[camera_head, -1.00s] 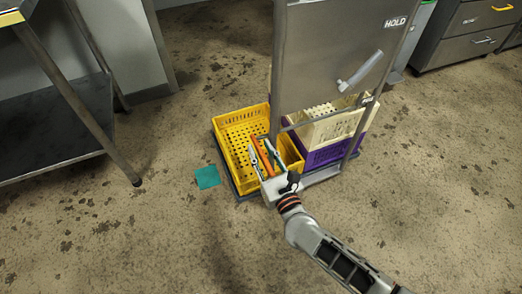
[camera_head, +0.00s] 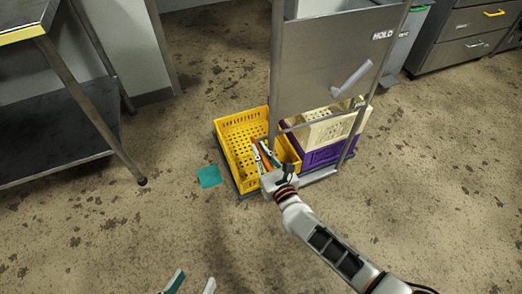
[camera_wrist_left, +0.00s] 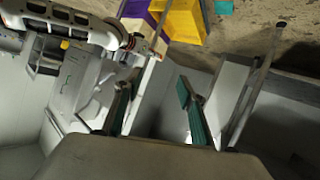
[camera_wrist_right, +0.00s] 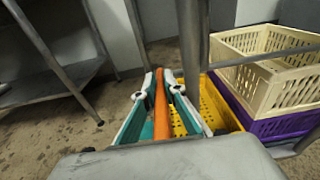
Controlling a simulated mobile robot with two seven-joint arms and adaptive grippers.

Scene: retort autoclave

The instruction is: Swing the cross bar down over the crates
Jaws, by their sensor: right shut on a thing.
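The orange cross bar (camera_head: 261,145) stands at the front of the trolley, by the yellow crate (camera_head: 229,119). My right gripper (camera_head: 264,155) is shut on it; in the right wrist view the bar (camera_wrist_right: 162,98) runs between the two fingers. A cream crate (camera_head: 325,128) sits on a purple crate (camera_head: 306,158) at the right of the trolley, partly hidden by the steel panel. My left gripper (camera_head: 190,283) shows only its fingertips at the bottom edge; in the left wrist view its fingers (camera_wrist_left: 158,88) are apart and empty.
The steel panel (camera_head: 318,60) marked HOLD, with a grey handle (camera_head: 352,78), rises above the crates. A metal table (camera_head: 100,125) stands at the left and drawers (camera_head: 465,38) at the upper right. A teal patch (camera_head: 209,176) lies on otherwise open floor.

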